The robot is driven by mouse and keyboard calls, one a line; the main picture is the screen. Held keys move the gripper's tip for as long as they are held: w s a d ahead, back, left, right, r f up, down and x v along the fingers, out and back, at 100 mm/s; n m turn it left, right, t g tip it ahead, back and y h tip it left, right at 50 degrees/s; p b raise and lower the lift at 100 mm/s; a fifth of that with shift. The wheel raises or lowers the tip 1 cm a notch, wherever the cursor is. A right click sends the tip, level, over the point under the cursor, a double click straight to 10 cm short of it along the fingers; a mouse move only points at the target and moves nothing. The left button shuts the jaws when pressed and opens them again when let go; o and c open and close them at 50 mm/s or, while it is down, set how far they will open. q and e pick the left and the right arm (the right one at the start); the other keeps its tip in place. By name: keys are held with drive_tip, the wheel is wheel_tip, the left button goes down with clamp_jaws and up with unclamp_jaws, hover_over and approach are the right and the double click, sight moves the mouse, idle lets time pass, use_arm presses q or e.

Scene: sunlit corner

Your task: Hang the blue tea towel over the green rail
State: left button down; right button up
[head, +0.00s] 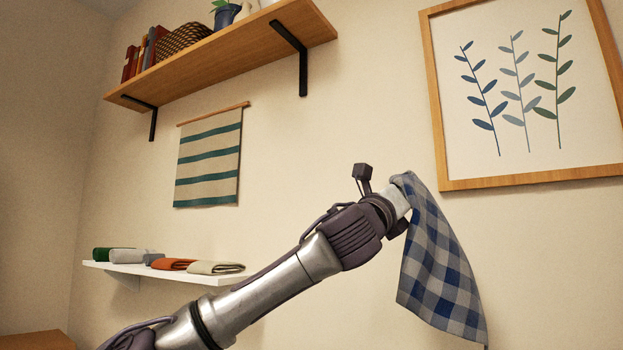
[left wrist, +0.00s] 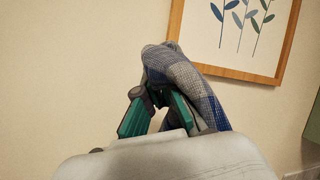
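The blue tea towel (head: 438,268), checked in blue, grey and white, hangs from my left gripper (head: 402,188) in front of the wall. Its lower corner hangs down to the right. In the left wrist view the teal fingers of my left gripper (left wrist: 160,95) are closed on the bunched top of the towel (left wrist: 185,75), which drapes over the right finger. The cloth hides part of the fingertips. I cannot make out the green rail in either view. My right gripper is not in view.
A wooden shelf (head: 235,52) on black brackets is at upper left, above a striped wall hanging (head: 208,165). A low white shelf (head: 135,269) holds several folded cloths. A framed leaf picture (head: 433,100) hangs at right. The wall below it is bare.

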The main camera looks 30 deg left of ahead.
use_arm(q)
drive_tip(key=s+a+n+g+y+p, duration=0.25)
drive_tip(key=a+n+g+y, duration=0.45)
drive_tip(key=a+n, duration=0.4)
drive_tip(key=s+d+n+g+h+p, duration=0.2)
drive_tip(key=s+n+g+h, duration=0.2)
drive_tip(key=s+g, duration=0.85)
drive_tip(key=w+t+p, duration=0.4)
drive_tip(key=w+p, duration=1.5)
drive_tip(key=p, duration=0.1)
wheel_tip(320, 180, down, 27)
drive_tip(key=b, duration=0.1)
drive_tip(key=s+f+t+b, duration=0.1)
drive_tip(key=s+f+b, duration=0.25)
drive_tip(key=s, duration=0.35)
drive_tip(key=s+f+t+b, duration=0.2)
drive_tip(key=s+b, duration=0.2)
drive_tip(key=s, duration=0.2)
wheel_tip(320, 180, down, 8)
drive_tip(key=s+t+b, duration=0.2)
drive_tip(key=b, duration=1)
drive_tip(key=shift+s+f, duration=0.15)
drive_tip(key=shift+f, duration=0.1)
